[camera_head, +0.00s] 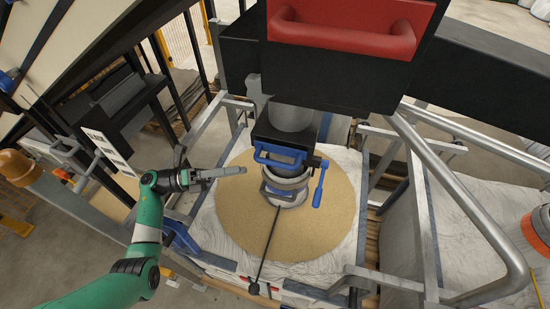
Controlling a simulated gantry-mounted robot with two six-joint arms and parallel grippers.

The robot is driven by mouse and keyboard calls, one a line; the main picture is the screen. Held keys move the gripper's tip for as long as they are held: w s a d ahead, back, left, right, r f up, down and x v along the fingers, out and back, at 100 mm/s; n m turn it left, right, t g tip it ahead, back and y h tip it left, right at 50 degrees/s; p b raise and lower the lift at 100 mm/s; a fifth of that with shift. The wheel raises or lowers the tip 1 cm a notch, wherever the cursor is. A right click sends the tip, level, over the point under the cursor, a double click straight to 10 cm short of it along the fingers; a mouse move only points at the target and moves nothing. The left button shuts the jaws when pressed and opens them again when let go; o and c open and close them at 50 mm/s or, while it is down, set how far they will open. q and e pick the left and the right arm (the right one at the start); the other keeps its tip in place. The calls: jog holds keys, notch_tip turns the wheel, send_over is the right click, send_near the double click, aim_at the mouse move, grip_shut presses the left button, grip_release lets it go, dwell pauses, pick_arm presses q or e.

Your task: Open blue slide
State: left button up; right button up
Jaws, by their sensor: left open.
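A blue handle (279,155), which looks like the blue slide, is on the front of the black outlet at the bottom of the hopper. A separate blue lever (321,185) hangs at the outlet's right side. My left gripper (240,171), on a green arm, points right toward the outlet. It is a short gap left of the blue handle and touches nothing that I can make out. Its jaws are open, though seen edge-on the gap is hard to see. My right gripper is not in view.
Below the outlet, a white bag (208,232) holds a round bed of tan granules (300,232). A thin black rod (267,247) slants down from the outlet. Grey metal rails (470,205) stand at the right. A red handle (345,36) juts out above.

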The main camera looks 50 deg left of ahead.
aim_at(275, 162)
pick_arm(q)
jog(key=p+x, duration=0.1)
jog(key=x, duration=1)
jog(key=shift+r, duration=0.1)
grip_shut()
dwell(0.9)
